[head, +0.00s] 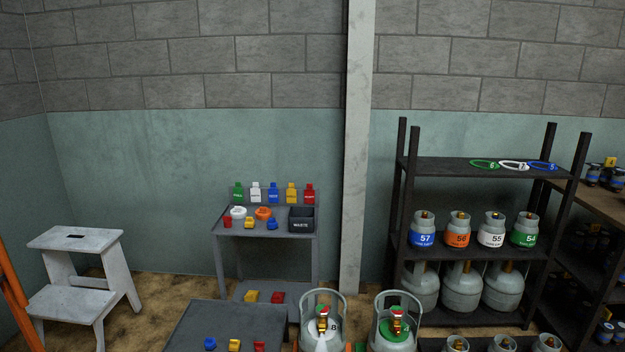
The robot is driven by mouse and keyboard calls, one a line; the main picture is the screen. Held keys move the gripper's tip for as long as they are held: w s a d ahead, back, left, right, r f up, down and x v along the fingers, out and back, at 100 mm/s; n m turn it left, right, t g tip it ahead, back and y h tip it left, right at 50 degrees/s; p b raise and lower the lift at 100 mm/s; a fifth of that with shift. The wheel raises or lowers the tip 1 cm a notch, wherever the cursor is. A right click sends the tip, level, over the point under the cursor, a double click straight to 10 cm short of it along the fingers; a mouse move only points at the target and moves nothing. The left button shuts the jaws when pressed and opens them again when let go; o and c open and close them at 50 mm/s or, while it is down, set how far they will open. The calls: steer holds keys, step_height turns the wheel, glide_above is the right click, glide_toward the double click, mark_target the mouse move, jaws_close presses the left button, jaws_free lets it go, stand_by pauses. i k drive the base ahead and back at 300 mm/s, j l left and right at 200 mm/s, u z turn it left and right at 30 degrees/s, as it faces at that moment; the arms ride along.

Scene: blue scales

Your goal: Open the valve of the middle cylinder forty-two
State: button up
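No label reading forty-two is legible in the head view. Two grey cylinders with guard handles stand at the bottom centre, cut off by the lower edge. The left one (309,329) has a white top with a dark mark like an 8, and a red, green and brass valve (323,318). The right one (381,334) has a green ring around its red and brass valve (398,322). Tops of several smaller cylinders (502,345) show at the bottom right, their labels out of frame. My gripper is not in view.
A black rack (405,190) holds cylinders labelled 57 (422,239), 56, 55 and 54, with larger ones (462,290) below. A grey trolley (300,277) carries coloured caps and a waste bin (302,224). A low grey table (215,320) and a white step stool (85,240) stand left.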

mark_target(322, 310)
steer(key=i+l, duration=0.1)
steer(key=i, duration=1.3)
